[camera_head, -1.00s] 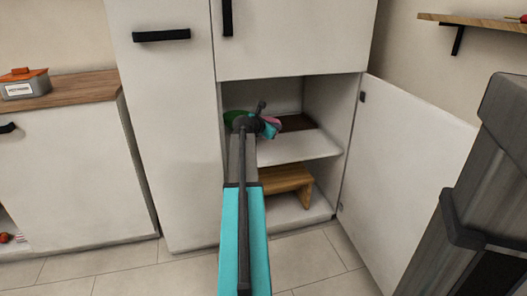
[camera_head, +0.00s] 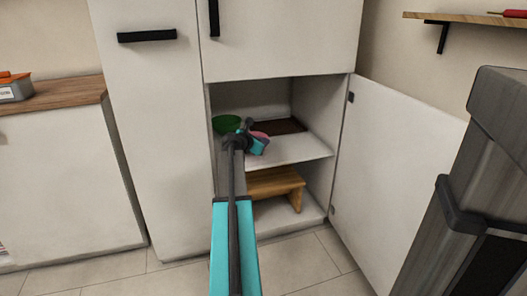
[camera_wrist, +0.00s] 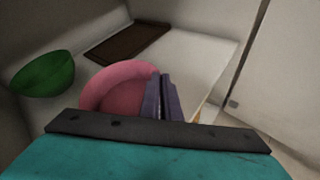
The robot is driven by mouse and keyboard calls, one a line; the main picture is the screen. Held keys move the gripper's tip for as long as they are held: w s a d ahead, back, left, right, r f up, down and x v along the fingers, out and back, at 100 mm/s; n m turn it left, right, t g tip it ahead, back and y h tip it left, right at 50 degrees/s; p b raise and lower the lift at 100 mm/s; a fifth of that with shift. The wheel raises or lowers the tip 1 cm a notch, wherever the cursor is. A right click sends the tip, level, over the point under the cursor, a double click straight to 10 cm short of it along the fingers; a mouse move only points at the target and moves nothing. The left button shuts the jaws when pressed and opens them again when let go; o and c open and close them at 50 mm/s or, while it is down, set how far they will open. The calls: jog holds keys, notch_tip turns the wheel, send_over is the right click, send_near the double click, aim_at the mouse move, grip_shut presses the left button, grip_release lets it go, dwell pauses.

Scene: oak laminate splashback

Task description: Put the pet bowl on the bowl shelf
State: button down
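A pink bowl (camera_wrist: 112,86), likely the pet bowl, is at my gripper (camera_wrist: 162,96) in the wrist view. My gripper's two purple fingers are close together over the bowl's right rim, pinching it. In the head view the pink bowl (camera_head: 260,136) shows beside my gripper (camera_head: 257,145), inside the open cupboard, over the upper shelf (camera_head: 300,150). I cannot tell whether its base touches the shelf. The far part of my arm covers some of it.
A green bowl (camera_head: 227,124) stands on the same shelf at the left. A dark brown mat (camera_head: 280,126) lies at the back. A wooden step stool (camera_head: 275,184) is below. The open door (camera_head: 395,165) stands at the right. The shelf's right part is clear.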

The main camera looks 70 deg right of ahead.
jog(key=shift+f+b, duration=0.9)
jog(key=shift+f, duration=1.1)
jog(key=c, duration=2)
grip_release()
jog(key=shift+f, duration=0.1)
jog(key=shift+p+v, duration=2.3)
jog(key=shift+v, duration=3.75)
jog(key=shift+s, duration=0.15)
